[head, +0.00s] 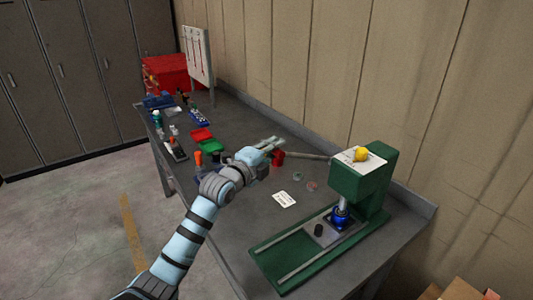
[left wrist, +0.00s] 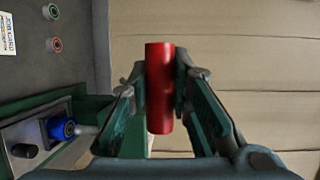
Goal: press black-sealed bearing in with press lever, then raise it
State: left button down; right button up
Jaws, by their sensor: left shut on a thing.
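The green arbor press (head: 359,185) stands at the right of the bench. Its grey lever (head: 308,156) reaches out to the left, near level, and ends in a red grip (head: 278,158). My left gripper (head: 268,146) is shut on this red grip, which shows upright between the fingers in the left wrist view (left wrist: 159,88). A blue hub (head: 341,218) sits on the press bed under the ram (head: 343,203); it also shows in the left wrist view (left wrist: 62,128). I cannot make out a black-sealed bearing in the hub. My right gripper is not in view.
A short black cylinder (head: 318,230) stands beside the hub on the bed. Green-sealed (head: 298,176) and red-sealed (head: 311,186) rings and a job card (head: 284,199) lie on the bench. A yellow object (head: 361,154) tops the press. Red (head: 201,134) and green (head: 210,147) trays sit farther left.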

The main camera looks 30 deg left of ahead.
pick_arm(q)
jog(key=shift+r, duration=0.35)
jog(key=c, duration=1.4)
grip_release()
jog(key=shift+w, duration=0.1)
jog(key=shift+c, duration=0.2)
jog(key=shift+f, duration=0.1)
jog(key=shift+s, duration=0.5)
jog(key=s, duration=1.1)
jog(key=shift+a+r, duration=0.3)
